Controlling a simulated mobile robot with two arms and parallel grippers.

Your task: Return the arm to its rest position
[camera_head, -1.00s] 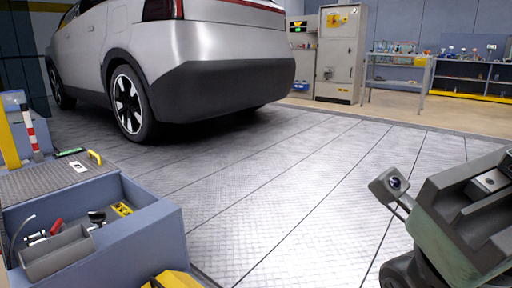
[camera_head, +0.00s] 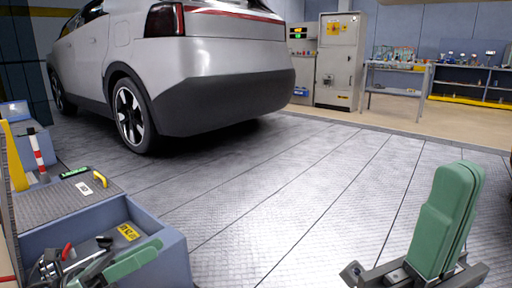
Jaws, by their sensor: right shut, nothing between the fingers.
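My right gripper (camera_head: 460,178) is at the lower right of the head view. Its two green fingers point up, pressed together, with nothing between them. It stands in front of the bare floor, apart from any object. My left gripper (camera_head: 148,250) shows only in part at the lower left. A green finger lies in front of the blue-grey cart's open drawer (camera_head: 168,240). Most of that gripper is hidden or out of frame, so I cannot tell how its fingers stand.
A silver car (camera_head: 215,65) stands at the upper left on the metal floor (camera_head: 270,190). The cart holds tools, a yellow label (camera_head: 128,232) and a red-and-white striped rod (camera_head: 37,152). A grey cabinet (camera_head: 340,60) and workbench (camera_head: 395,78) stand far back. The middle floor is clear.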

